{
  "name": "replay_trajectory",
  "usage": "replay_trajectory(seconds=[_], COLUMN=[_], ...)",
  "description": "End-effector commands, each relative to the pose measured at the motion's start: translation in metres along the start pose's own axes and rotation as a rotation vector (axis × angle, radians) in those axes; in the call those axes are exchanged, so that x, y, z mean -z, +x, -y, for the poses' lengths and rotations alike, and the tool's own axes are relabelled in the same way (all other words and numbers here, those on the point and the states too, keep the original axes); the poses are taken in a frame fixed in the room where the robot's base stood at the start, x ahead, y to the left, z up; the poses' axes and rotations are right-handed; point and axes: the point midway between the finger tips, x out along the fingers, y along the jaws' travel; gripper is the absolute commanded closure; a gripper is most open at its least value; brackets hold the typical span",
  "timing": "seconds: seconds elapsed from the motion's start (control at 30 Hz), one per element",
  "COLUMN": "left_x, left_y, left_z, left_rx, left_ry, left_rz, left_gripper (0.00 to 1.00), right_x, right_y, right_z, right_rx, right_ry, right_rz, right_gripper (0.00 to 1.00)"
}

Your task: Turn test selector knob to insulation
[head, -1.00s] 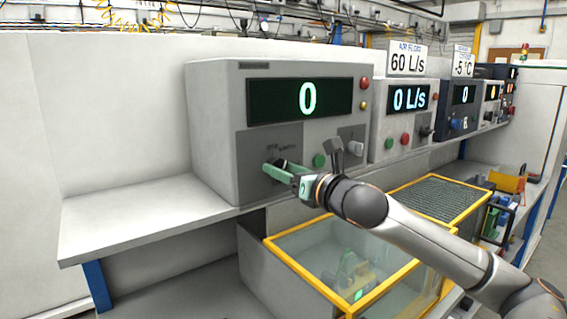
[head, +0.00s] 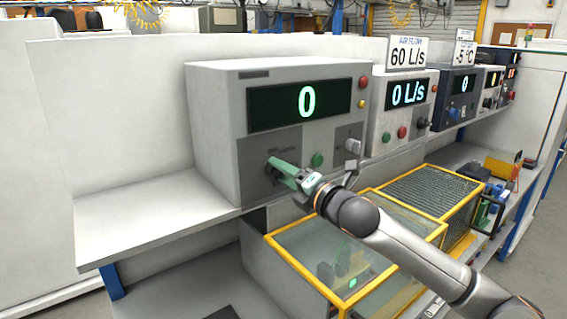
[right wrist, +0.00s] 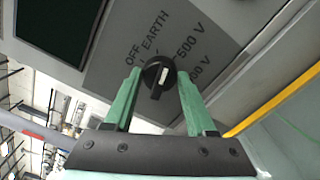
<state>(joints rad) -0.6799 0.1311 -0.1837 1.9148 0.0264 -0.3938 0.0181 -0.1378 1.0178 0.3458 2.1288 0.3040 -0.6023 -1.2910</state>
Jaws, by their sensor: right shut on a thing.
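The test selector knob (right wrist: 158,80) is black with a white mark, on a dark grey panel of the tester (head: 222,130). In the right wrist view the labels OFF, EARTH, 500 V and a partly hidden "00 V" surround it; no label reading insulation is legible. The white mark points roughly up in that view, towards the area between EARTH and 500 V. My right gripper (right wrist: 157,88) has its green fingers on either side of the knob, shut on it. In the head view the fingers (head: 280,168) largely cover the knob. My left gripper is not in view.
The tester's display (head: 300,103) reads 0. A green button (head: 317,159) and a grey switch (head: 352,146) sit right of the knob. The grey shelf (head: 140,220) is bare at left.

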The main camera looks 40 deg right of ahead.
Motion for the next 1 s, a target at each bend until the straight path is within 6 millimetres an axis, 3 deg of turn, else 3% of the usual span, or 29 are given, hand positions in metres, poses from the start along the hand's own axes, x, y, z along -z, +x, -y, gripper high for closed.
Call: replay_trajectory(seconds=[0.1, 0.5, 1.0], left_x=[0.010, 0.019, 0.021], left_y=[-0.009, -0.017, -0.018], left_z=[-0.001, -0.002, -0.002], left_rx=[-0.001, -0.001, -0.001], left_ry=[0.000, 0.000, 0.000], left_rz=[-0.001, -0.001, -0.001], left_gripper=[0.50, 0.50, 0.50], right_x=[-0.001, 0.000, 0.001], right_y=[0.000, 0.000, 0.000], right_z=[-0.003, 0.000, 0.001], right_rx=[0.001, 0.001, 0.000], right_ry=[0.107, 0.361, 0.439], right_rz=[-0.002, -0.001, -0.001], right_gripper=[1.00, 1.00, 1.00])
